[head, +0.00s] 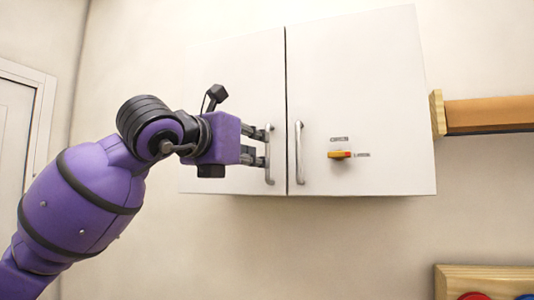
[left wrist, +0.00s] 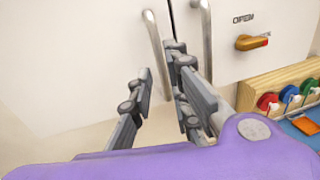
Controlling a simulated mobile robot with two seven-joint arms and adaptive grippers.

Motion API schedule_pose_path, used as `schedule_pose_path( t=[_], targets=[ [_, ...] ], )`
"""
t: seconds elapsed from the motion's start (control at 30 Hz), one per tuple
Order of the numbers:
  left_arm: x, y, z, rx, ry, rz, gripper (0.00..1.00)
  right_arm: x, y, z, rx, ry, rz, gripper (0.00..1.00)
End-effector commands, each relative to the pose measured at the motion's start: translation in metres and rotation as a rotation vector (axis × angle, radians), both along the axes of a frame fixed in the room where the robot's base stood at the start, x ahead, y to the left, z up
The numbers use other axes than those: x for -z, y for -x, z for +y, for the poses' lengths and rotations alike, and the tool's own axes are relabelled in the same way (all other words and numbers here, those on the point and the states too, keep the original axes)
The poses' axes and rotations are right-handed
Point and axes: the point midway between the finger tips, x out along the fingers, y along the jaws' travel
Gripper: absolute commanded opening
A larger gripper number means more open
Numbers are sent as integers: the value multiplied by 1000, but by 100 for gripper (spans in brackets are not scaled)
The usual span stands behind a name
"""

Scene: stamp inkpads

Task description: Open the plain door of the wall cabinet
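The white wall cabinet has two shut doors. The plain left door (head: 240,80) has a vertical metal handle (head: 269,155) near its right edge; this handle also shows in the left wrist view (left wrist: 153,38). My left gripper (head: 262,146) is at this handle, its two fingers apart, one above the other in the head view. In the left wrist view the open fingers (left wrist: 160,88) show with the handle's lower part running down between them, partly hidden by the right-hand finger. I cannot tell whether they touch it. My right gripper is not in view.
The right door (head: 360,80) has its own handle (head: 299,152) close by and an orange knob (head: 340,155) with its red tip pointing right. A wooden shelf (head: 490,113) is at the right. A wooden rack (head: 485,276) with coloured round items is below right.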

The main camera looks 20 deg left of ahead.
Motion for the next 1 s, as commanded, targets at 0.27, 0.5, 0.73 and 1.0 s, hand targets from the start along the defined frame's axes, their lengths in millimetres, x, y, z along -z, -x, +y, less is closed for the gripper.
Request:
schedule_pose_path(
  t=[0.27, 0.5, 0.73, 1.0],
  targets=[
    [-4, -40, -10, 3, 3, -2, 17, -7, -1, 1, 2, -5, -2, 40],
    [-1, -52, -13, 2, 0, -1, 17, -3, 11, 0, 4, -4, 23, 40],
    [0, -52, -13, 3, 0, 0, 10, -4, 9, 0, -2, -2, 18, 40],
    [0, -52, -13, 3, 0, 0, 0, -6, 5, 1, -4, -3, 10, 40]
  ],
)
